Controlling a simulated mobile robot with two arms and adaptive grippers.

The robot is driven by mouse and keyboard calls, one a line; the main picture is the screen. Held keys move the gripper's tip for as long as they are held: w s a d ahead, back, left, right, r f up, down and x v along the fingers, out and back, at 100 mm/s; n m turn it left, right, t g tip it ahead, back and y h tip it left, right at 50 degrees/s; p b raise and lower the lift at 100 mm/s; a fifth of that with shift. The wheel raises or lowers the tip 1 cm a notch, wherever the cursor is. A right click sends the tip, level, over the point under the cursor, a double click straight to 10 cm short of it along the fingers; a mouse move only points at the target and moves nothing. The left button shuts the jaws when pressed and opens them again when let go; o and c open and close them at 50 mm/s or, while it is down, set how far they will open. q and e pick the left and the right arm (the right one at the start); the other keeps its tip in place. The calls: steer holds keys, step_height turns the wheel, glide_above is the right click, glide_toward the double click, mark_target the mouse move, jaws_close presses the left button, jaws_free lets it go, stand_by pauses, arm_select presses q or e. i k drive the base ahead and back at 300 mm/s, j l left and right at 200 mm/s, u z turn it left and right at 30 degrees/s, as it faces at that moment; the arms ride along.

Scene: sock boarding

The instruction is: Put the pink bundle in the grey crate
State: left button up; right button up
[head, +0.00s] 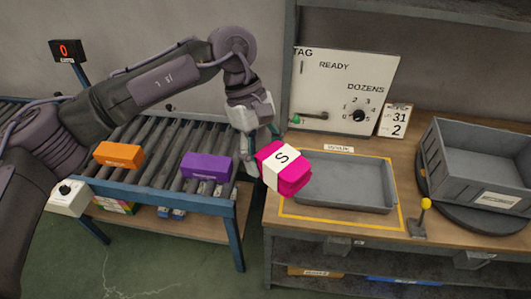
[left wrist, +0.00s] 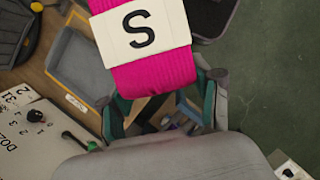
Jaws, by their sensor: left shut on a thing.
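The pink bundle (head: 293,183), with a white band marked S, is held up at the left edge of the grey tray on the bench. My left gripper (head: 262,152) is shut on it. In the left wrist view the pink bundle (left wrist: 152,72) sits between the green-edged fingers of my left gripper (left wrist: 160,98). The grey crate (head: 447,163) stands at the right on a dark round turntable (head: 455,199). Its visible inside looks empty. My right gripper is not in view.
The shallow grey tray (head: 345,204) lies inside a yellow outline on the bench. A yellow-knobbed lever (head: 424,212) stands between tray and crate. A dial board (head: 340,85) stands behind. Orange (head: 119,155) and purple (head: 206,167) bundles lie on the roller conveyor (head: 150,183).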

mark_target(477, 177)
steer(key=l+z, duration=0.15)
steer(key=l, duration=0.3)
steer(key=i+l+z, duration=0.15)
steer(key=l, duration=0.25)
steer(key=i+l+z, duration=0.1)
steer(key=l, duration=0.35)
steer(key=i+l+z, duration=0.15)
steer(key=l, duration=0.25)
steer(key=i+l+z, duration=0.15)
steer(key=l, duration=0.25)
steer(key=i+l+z, duration=0.15)
steer(key=l, duration=0.2)
